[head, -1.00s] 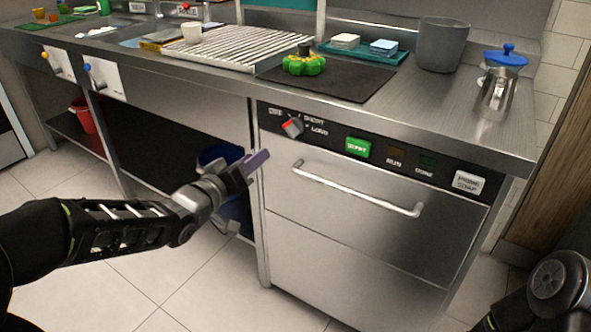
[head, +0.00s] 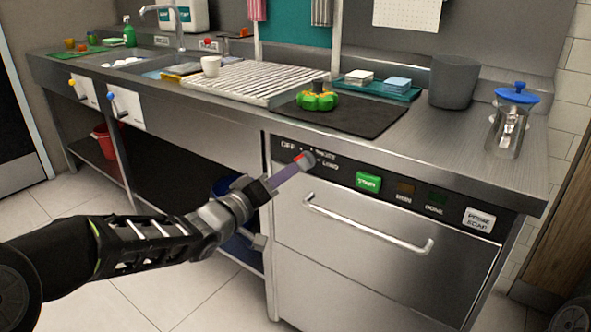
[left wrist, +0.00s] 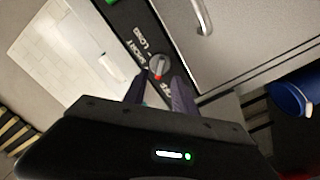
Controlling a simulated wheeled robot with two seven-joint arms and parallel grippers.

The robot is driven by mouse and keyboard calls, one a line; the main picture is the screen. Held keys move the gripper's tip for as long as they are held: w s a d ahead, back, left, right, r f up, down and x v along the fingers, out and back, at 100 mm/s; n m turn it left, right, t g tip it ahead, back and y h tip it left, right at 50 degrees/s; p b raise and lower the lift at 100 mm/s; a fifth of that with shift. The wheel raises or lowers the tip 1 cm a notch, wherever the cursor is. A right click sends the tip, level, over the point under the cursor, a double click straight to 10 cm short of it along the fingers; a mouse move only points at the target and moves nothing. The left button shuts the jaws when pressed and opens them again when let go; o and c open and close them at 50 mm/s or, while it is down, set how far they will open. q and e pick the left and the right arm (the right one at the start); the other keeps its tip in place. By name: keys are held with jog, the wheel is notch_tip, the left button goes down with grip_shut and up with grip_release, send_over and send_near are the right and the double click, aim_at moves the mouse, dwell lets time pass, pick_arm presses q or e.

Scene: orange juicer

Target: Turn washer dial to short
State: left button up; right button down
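The washer (head: 350,245) is a steel under-counter machine with a black control strip. Its grey dial (head: 306,160) has a red mark and sits near the OFF, SHORT and LONG labels. In the left wrist view the dial (left wrist: 158,66) shows its red mark on the side towards the partly hidden OFF label; SHORT and LONG lie to its left. My left gripper (head: 296,168) reaches the dial from the lower left. In the left wrist view its fingers (left wrist: 160,86) are apart, with the dial just beyond and between their tips. Contact cannot be told. My right gripper is out of view.
A green button (head: 368,182) and a white button (head: 479,219) are on the same strip. The washer handle (head: 368,222) sticks out below. The counter above holds a green pepper-like object (head: 317,98) on a dark mat and a glass jug (head: 509,125).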

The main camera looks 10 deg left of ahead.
aim_at(299, 165)
pick_arm(q)
jog(key=b+x, duration=0.1)
jog(key=x, duration=0.4)
grip_shut()
dwell(0.6)
